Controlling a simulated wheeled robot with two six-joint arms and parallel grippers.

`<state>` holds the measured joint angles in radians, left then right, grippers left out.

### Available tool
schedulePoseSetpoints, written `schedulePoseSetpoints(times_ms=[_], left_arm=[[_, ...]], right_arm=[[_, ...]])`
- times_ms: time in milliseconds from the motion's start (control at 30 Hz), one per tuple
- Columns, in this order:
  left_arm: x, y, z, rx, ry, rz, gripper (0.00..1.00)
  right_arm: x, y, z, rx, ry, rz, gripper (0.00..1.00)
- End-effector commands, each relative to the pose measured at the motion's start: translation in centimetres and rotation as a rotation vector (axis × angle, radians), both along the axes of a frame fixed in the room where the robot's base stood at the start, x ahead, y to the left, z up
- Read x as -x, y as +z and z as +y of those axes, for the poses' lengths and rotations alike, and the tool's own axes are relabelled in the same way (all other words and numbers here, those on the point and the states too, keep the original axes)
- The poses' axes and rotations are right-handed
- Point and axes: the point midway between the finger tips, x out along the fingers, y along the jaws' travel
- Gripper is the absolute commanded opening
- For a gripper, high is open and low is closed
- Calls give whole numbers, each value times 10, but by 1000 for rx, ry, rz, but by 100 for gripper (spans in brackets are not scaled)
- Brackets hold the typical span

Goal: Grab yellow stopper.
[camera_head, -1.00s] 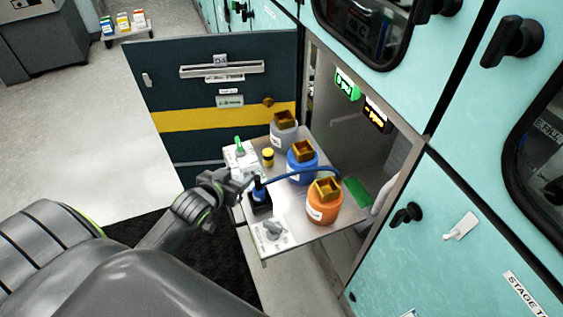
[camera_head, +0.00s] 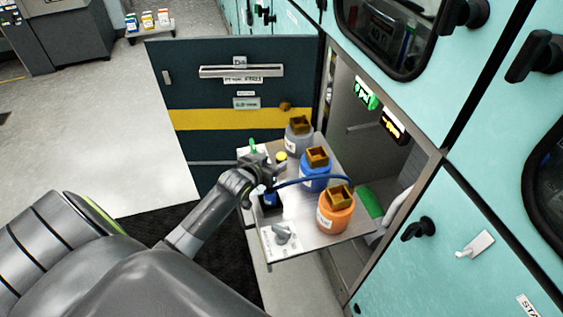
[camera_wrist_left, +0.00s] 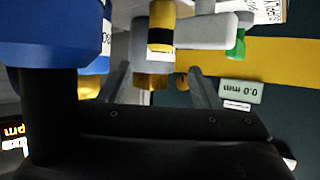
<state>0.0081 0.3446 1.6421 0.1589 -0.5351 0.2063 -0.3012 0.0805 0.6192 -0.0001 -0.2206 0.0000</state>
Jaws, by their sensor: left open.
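The yellow stopper (camera_head: 281,156) stands on the pull-out metal shelf, its lower part hidden behind my left gripper (camera_head: 266,168) in the head view. In the left wrist view the stopper (camera_wrist_left: 160,14) is yellow with a black band and shows just beyond the fingertips, roughly in line with the gap between them. My left gripper (camera_wrist_left: 160,82) is open and empty. I cannot tell whether it touches the stopper. My right gripper is not in view.
Grey (camera_head: 299,142), blue (camera_head: 315,183) and orange (camera_head: 335,219) bottles with brown square tops stand along the shelf's right side. A blue hose (camera_head: 305,181) arches over it from a dark holder (camera_head: 268,203). A green-tipped item (camera_head: 253,147) is behind my gripper. An open dark door (camera_head: 225,128) stands behind.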

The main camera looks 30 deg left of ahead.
Motion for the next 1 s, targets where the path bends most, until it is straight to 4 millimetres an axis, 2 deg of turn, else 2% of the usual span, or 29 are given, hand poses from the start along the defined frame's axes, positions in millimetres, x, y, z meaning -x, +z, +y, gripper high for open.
schedulePoseSetpoints(times_ms=[233, 600, 933, 1000], left_arm=[[-10, -7, 0, 2, 0, 0, 57], [-43, -28, 4, 0, 0, -1, 57], [-47, -30, 4, 1, 0, 0, 57], [-47, -30, 4, 1, 0, 0, 51]], right_arm=[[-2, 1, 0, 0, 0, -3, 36], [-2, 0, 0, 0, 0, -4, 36], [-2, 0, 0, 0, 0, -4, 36], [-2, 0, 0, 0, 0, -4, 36]])
